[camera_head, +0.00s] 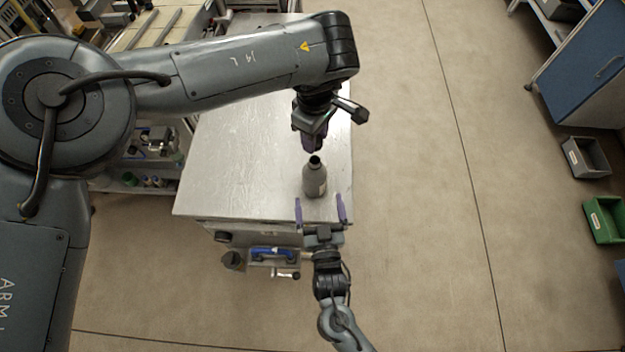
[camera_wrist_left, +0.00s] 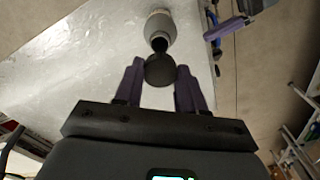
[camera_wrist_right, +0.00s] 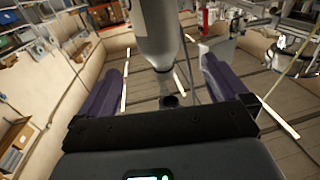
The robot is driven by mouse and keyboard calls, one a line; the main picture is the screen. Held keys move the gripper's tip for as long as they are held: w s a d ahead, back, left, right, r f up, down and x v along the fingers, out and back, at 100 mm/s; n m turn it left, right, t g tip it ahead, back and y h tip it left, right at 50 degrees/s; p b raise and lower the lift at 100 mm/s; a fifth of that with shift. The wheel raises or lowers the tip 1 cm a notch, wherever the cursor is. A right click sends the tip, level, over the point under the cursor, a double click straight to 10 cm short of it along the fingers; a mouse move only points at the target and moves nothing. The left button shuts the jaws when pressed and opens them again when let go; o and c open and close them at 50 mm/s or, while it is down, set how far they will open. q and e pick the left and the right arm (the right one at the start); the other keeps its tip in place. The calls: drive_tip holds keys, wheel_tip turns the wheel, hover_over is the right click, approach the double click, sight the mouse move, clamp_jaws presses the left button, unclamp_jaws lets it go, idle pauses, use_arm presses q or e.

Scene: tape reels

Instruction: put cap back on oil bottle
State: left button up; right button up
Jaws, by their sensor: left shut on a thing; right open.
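The grey oil bottle (camera_head: 314,181) stands upright on the metal table, its dark neck uncovered. It also shows in the left wrist view (camera_wrist_left: 160,25) and the right wrist view (camera_wrist_right: 157,30). My left gripper (camera_head: 312,147) is above the bottle, shut on the round dark cap (camera_wrist_left: 159,71). In the left wrist view the cap appears close to the bottle mouth; the exact gap is unclear.
The metal table top (camera_head: 235,150) is otherwise clear, with free room left of the bottle. A blue-handled item (camera_head: 270,253) is at the table's front. Grey (camera_head: 586,158) and green (camera_head: 604,219) bins stand far right.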

sight(314, 165)
drive_tip(key=shift+w, duration=0.15)
drive_tip(key=w, duration=0.4)
drive_tip(key=w+a, duration=0.1)
drive_tip(key=w, duration=0.6)
drive_tip(key=shift+w+a, duration=0.3)
drive_tip(key=c, duration=1.5)
use_arm(q)
drive_tip(key=shift+f, duration=2.5)
drive_tip(key=shift+f, duration=0.15)
drive_tip(key=shift+f, duration=0.75)
drive_tip(key=shift+f, duration=0.5)
